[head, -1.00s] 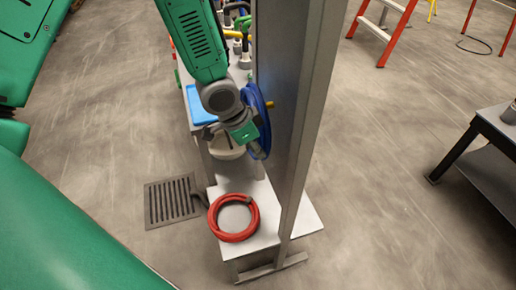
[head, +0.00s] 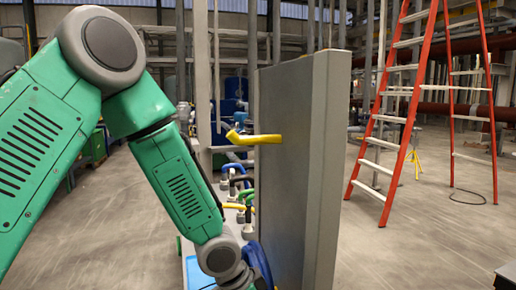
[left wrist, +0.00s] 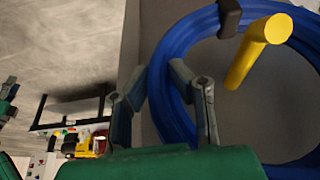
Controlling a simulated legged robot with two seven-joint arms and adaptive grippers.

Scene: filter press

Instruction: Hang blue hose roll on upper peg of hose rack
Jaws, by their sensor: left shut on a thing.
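The upper peg (head: 252,138), yellow with an upturned tip, sticks out left from the grey rack panel (head: 298,170) in the head view and is bare. The blue hose roll (head: 258,262) shows low at the panel's left face, mostly cut off by the picture edge. In the left wrist view the roll (left wrist: 178,45) is a large ring against the panel. My left gripper (left wrist: 157,72) is shut on the ring's left side. A yellow peg (left wrist: 260,52), apparently the lower one, shows through the ring's opening, its tip overlapping the upper rim.
Pipes and coloured hoses (head: 240,185) stand behind the rack on the left. An orange ladder (head: 395,110) stands at the right with clear floor before it.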

